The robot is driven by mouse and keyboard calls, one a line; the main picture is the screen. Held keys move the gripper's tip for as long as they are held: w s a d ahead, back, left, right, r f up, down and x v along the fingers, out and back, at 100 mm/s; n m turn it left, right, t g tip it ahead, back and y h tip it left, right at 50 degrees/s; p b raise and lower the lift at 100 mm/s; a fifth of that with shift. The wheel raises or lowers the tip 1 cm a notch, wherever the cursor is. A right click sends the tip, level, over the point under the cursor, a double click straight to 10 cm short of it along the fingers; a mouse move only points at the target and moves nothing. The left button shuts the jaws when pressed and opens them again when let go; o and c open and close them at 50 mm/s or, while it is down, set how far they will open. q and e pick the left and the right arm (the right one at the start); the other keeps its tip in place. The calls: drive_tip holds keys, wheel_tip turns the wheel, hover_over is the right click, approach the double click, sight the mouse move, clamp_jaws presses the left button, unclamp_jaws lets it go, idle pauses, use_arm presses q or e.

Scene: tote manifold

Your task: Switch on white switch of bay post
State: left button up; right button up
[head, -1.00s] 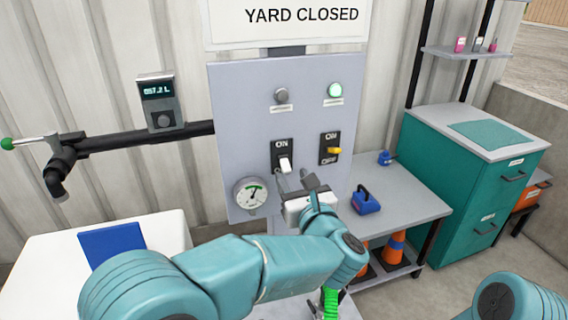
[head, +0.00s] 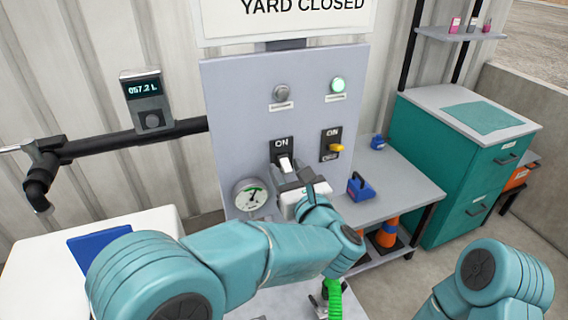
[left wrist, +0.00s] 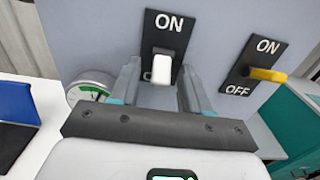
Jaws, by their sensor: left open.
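The white switch (head: 285,165) is on a black plate on the grey panel of the bay post (head: 230,110). In the left wrist view the white lever (left wrist: 162,69) sits below the ON label and juts toward me; the lower label is mostly hidden. The round lamp (head: 282,92) above it is grey and unlit. My left gripper (head: 293,181) is open just below the switch. In the left wrist view its two fingers (left wrist: 160,90) stand either side of the lever, with gaps; contact cannot be told. My right gripper does not show.
A gauge (head: 250,195) is at lower left. A bench (head: 400,185) with a blue item (head: 360,187) stands right. A black pipe (head: 130,139) runs left.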

use_arm(q)
drive_tip(key=shift+w, duration=0.15)
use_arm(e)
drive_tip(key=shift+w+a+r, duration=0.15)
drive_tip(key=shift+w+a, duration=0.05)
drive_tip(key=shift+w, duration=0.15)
